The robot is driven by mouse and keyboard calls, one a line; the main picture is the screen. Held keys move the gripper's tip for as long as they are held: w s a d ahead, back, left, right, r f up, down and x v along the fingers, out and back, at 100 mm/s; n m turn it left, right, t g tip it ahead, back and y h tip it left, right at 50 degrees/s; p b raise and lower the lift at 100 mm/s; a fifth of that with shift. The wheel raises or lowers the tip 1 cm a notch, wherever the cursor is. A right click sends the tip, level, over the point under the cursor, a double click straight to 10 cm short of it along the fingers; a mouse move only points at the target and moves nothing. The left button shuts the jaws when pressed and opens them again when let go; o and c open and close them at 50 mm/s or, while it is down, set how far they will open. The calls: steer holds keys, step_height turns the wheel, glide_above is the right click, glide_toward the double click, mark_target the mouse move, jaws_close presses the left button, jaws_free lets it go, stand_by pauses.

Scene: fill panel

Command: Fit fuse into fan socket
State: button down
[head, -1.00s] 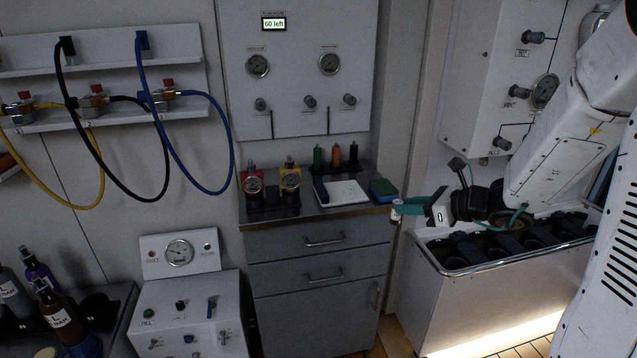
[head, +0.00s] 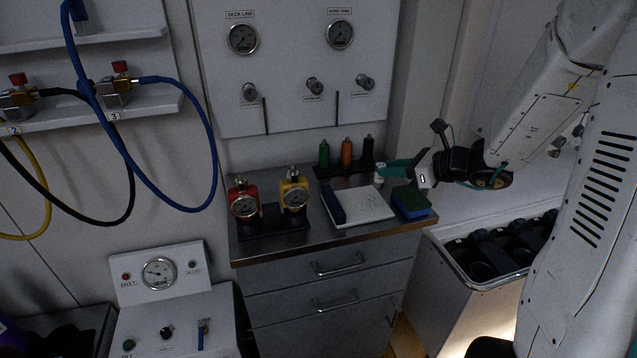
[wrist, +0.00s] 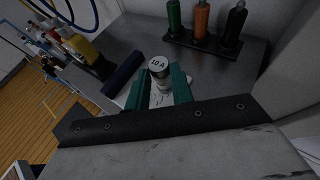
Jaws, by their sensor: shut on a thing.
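My gripper (head: 383,174) has teal fingers and is over the right part of the metal counter (head: 270,244). It is shut on a small white cylindrical fuse (wrist: 159,72) whose pale end reads "10 A" in the wrist view. The fuse also shows at the fingertips in the head view (head: 379,178), small and partly covered. The fingers in the wrist view (wrist: 158,92) lie on either side of it. I cannot make out a fan socket in these frames.
Red (head: 243,198) and yellow (head: 294,191) gauge units stand left. A bin with dark round holders (head: 484,262) is at right.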

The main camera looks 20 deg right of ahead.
steer(key=w+a, duration=0.3)
steer(key=a, duration=0.1)
steer(key=w+a+f, duration=0.1)
steer(key=w+a, duration=0.2)
steer(key=a, duration=0.1)
steer(key=w+a, duration=0.3)
steer(key=a, duration=0.1)
steer(key=shift+w+a+f, duration=0.15)
steer(key=shift+w+f, duration=0.1)
steer(key=shift+w, duration=0.15)
steer(key=shift+f, duration=1.75)
steer(key=c, duration=1.2)
jaws_free()
steer(key=shift+f, duration=0.15)
